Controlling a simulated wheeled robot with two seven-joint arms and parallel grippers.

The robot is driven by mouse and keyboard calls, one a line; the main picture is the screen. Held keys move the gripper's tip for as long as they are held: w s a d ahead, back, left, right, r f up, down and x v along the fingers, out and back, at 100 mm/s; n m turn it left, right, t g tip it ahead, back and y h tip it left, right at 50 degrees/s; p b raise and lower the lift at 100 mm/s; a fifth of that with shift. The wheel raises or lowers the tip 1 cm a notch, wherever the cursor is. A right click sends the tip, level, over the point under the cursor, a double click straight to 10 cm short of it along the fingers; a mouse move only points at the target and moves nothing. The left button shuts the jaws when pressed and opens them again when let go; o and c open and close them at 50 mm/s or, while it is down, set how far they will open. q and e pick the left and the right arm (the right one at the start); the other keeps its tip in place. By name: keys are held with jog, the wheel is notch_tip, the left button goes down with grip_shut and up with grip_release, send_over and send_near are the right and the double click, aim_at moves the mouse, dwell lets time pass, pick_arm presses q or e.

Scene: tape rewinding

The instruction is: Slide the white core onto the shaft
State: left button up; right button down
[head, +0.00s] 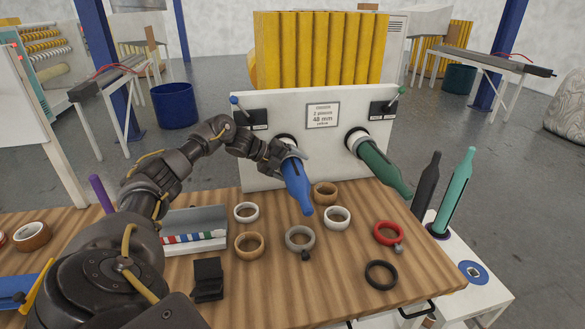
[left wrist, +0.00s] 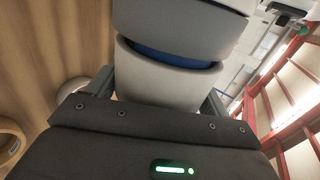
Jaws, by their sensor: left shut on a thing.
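My left gripper (head: 278,156) is at the upper end of the blue shaft (head: 297,186), close to the white panel. It is shut on a white core (left wrist: 165,78), which sits between the fingers in the left wrist view. A band of the blue shaft (left wrist: 170,57) shows just beyond this core, and a second pale round part (left wrist: 180,25) lies past the band. The core appears to be around the shaft. In the head view my gripper hides most of it. My right gripper is not in view.
A green shaft (head: 380,164) sticks out of the same panel (head: 262,119) to the right. Loose rings lie on the wooden table, including white ones (head: 246,212) and (head: 337,218), a grey one (head: 300,238) and a red one (head: 388,233). A grey tray (head: 195,217) stands at left.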

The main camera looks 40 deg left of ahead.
pick_arm(q)
jog(key=shift+w+a, duration=0.25)
jog(key=shift+a, duration=0.05)
jog(key=o, duration=0.9)
jog(key=shift+f, duration=0.1)
jog(key=shift+o, duration=0.2)
jog(key=shift+s+a+r, duration=0.25)
jog(key=shift+s+a, duration=0.05)
jog(key=shift+s, duration=0.1)
jog(key=b+v, duration=0.2)
jog(key=v, duration=0.7)
jog(key=shift+s+r+b, duration=0.25)
jog(key=shift+b, duration=0.05)
jog(key=shift+a+r, duration=0.1)
